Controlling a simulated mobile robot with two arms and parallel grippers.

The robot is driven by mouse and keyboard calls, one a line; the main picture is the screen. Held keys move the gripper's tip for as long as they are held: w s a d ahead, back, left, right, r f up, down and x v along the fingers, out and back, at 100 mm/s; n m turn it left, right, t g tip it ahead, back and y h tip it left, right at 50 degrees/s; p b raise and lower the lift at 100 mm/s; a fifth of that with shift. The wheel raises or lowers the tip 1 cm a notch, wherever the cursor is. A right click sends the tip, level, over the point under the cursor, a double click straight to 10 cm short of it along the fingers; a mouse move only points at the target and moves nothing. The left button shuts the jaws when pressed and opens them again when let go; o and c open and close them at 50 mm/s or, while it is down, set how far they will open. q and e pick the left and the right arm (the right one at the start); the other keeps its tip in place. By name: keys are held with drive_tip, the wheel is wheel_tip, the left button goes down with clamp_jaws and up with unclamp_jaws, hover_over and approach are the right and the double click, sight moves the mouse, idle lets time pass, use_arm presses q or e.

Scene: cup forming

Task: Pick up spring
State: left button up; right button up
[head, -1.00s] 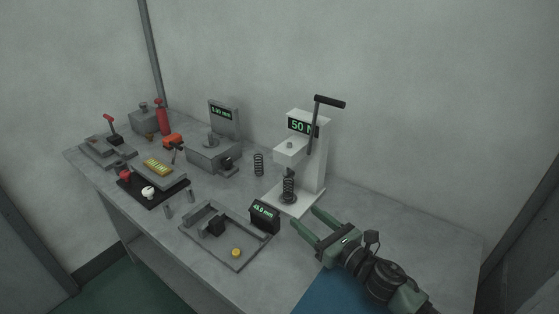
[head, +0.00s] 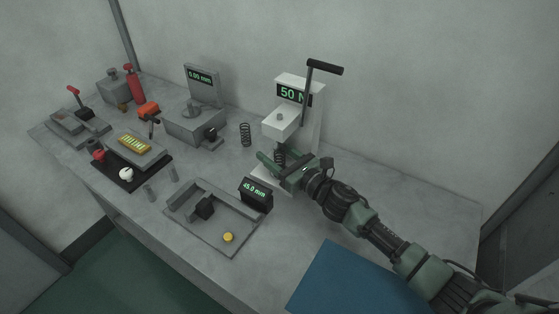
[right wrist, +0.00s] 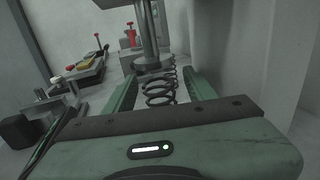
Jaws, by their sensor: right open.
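A dark coil spring (head: 280,157) stands upright on the base of the white press under its ram, partly hidden by my right gripper (head: 272,156). In the right wrist view this spring (right wrist: 160,92) stands between the two green fingers of the open gripper (right wrist: 159,86), with a gap on both sides. A second dark spring (head: 245,134) stands upright on the bench to the left of the press. My left gripper is not in view.
The white press (head: 311,125) has a black lever and a display reading 50 N. A grey tray (head: 222,243) with a small display lies in front. A grey gauge unit (head: 196,127) stands at the back. A blue mat (head: 340,280) covers the front right; the bench's right is clear.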

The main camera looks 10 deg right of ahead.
drive_tip(key=shift+w+a, duration=0.25)
drive_tip(key=shift+w, duration=0.2)
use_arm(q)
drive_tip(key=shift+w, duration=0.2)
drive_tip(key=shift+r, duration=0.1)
use_arm(e)
clamp_jaws()
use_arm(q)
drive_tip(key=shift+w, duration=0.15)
